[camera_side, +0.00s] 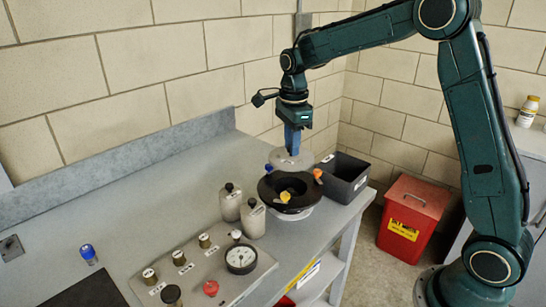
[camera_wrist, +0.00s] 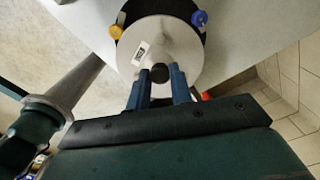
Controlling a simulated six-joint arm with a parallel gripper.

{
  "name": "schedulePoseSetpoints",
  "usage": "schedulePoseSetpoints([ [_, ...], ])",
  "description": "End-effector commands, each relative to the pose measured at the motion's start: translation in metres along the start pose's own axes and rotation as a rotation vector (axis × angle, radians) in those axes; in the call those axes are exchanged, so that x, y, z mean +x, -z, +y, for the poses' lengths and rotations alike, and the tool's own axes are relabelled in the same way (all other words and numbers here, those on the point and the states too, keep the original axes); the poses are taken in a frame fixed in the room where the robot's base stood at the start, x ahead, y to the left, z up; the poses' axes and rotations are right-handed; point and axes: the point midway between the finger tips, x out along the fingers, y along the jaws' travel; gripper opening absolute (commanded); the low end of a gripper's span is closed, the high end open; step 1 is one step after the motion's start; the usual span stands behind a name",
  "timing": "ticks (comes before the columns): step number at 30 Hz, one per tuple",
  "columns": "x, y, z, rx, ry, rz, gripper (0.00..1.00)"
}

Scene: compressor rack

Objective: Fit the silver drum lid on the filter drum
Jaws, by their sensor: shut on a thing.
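The silver drum lid (camera_side: 291,160) is a round grey disc with a dark centre knob. My gripper (camera_side: 292,143) is shut on it and holds it above the black filter drum (camera_side: 283,207). In the wrist view my gripper's blue fingers (camera_wrist: 160,80) close on the knob, and the lid (camera_wrist: 166,46) with a small white label covers most of the drum. The drum has a black rim, a white lower body and coloured clamps, orange, yellow and blue. In the side view the lid sits toward the back of the drum's opening, apparently apart from it.
A black bin (camera_side: 343,178) stands right behind the drum. Two grey bottles (camera_side: 253,220) stand left of it. A panel with a gauge (camera_side: 241,259) and several knobs lies in front. A red bin (camera_side: 411,216) is on the floor. The bench's left side is mostly clear.

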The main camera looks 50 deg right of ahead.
Motion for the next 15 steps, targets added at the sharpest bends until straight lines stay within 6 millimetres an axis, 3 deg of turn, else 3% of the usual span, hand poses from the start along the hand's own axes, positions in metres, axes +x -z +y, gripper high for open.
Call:
schedulePoseSetpoints([
  [15, 0.023, 0.000, 0.000, 0.000, 0.000, 0.000, 0.00],
])
